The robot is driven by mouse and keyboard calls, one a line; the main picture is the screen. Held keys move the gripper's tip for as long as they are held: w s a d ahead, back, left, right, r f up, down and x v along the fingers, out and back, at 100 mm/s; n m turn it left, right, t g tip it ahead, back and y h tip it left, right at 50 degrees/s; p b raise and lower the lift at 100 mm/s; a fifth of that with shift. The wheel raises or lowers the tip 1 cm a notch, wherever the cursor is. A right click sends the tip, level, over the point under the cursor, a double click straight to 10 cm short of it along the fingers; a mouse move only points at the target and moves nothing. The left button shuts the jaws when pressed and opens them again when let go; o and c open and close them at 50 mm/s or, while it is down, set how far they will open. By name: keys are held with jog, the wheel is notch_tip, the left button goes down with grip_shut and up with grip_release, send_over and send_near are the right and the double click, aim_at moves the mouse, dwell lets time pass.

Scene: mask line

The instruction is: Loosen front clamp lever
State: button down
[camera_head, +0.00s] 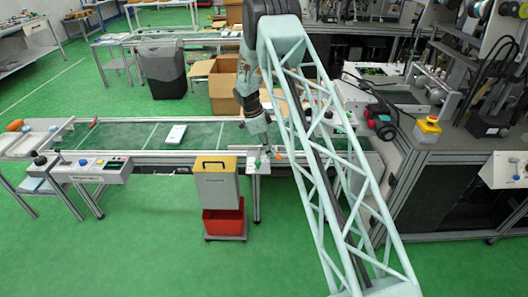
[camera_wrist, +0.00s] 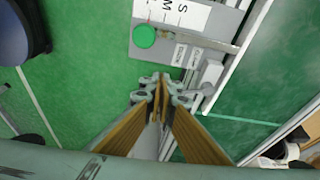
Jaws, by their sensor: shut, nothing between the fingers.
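My gripper (camera_wrist: 162,78) points down in the wrist view with its fingertips together and nothing between them. In the head view my gripper (camera_head: 266,147) is over the near edge of the conveyor, by a small grey panel. That panel (camera_wrist: 228,22) carries a round green knob (camera_wrist: 144,36) and a white label. A small grey block (camera_wrist: 211,72) sits on the rail just right of the fingertips. I cannot clearly make out the front clamp lever; a small orange part (camera_head: 278,155) shows beside the panel in the head view.
The green conveyor (camera_head: 210,135) has a white flat item (camera_head: 176,134) on it. A grey bin with a yellow top (camera_head: 216,185) stands in front, above a red bin (camera_head: 224,222). A cardboard box (camera_head: 223,92) stands behind. My lattice arm blocks part of the view.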

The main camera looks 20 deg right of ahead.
jog(key=shift+s+d+f, duration=0.2)
jog(key=shift+d, duration=0.35)
jog(key=shift+s+d, duration=0.15)
jog(key=shift+d, duration=0.1)
jog(key=shift+n, duration=0.3)
